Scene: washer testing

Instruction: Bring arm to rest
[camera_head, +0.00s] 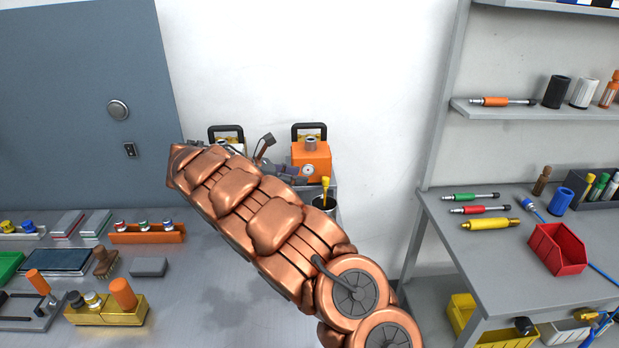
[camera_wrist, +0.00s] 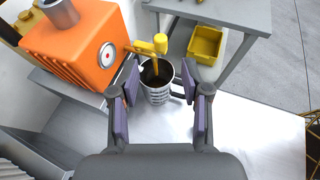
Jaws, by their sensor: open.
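My copper-coloured arm reaches from the lower right up across the middle of the head view, over the left worktable. My gripper (camera_wrist: 160,78) is open, with two fingers with purple-grey pads spread apart and nothing between them touching either pad. In the head view the dark gripper (camera_head: 287,172) shows partly behind my arm, just left of the orange unit (camera_head: 317,155). In the wrist view a metal cup (camera_wrist: 158,92) holding a yellow-headed tool (camera_wrist: 155,45) appears beyond and between the fingers. The orange unit (camera_wrist: 78,45) stands to the left of the fingers.
The grey worktable (camera_head: 190,290) is bare near my arm. Racks, a yellow block (camera_head: 107,311) and a grey block (camera_head: 149,267) lie on its left. A shelf unit (camera_head: 520,250) with tools and a red bin (camera_head: 556,248) stands at right.

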